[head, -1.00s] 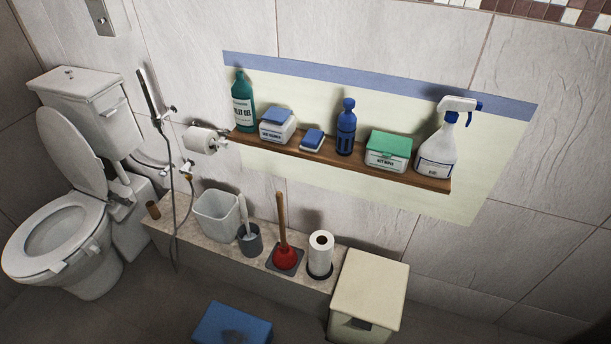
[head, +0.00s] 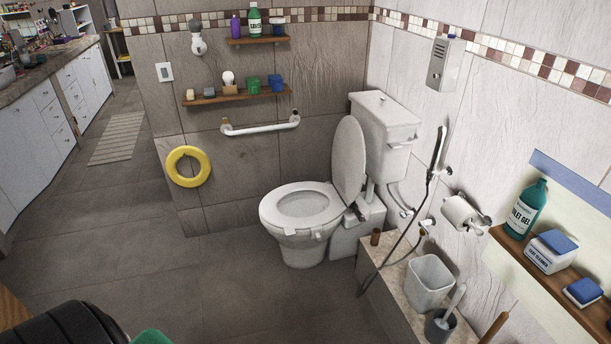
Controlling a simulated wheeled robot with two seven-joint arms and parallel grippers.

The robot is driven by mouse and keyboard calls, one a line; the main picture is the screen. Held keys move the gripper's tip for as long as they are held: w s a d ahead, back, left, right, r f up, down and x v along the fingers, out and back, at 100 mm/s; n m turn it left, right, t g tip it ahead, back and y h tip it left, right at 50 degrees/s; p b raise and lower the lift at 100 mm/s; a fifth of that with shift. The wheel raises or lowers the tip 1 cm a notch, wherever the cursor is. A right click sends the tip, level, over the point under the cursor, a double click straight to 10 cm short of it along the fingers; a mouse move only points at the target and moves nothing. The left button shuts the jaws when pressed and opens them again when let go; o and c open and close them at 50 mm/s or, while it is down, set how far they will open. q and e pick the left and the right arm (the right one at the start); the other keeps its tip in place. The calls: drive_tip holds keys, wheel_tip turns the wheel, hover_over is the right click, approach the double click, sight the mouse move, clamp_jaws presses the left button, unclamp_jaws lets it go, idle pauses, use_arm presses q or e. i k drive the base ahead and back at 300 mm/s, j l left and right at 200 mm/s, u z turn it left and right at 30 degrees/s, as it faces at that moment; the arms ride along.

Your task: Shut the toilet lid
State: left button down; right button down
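The white toilet (head: 303,215) stands in the middle of the head view, against the corner of the tiled walls. Its lid (head: 349,160) is raised and leans back toward the cistern (head: 385,135). The seat ring (head: 283,218) lies down on the bowl, and the bowl opening shows. Neither of my grippers is in view. Nothing touches the lid.
A stone ledge (head: 388,290) with a white bin (head: 429,280) and a toilet brush (head: 443,322) runs at the right. A hose sprayer (head: 437,150) hangs beside the cistern. A grab bar (head: 262,127) and yellow ring (head: 188,166) are on the wall. Floor left of the toilet is clear.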

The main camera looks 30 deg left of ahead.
sight(349, 150)
drive_tip(key=j+u, duration=0.1)
drive_tip(key=u, duration=0.55)
drive_tip(key=i+j+u, duration=0.65)
drive_tip(key=i, duration=0.25)
drive_tip(key=i+j+u, duration=0.2)
drive_tip(key=i+u, duration=0.15)
drive_tip(key=i, duration=0.15)
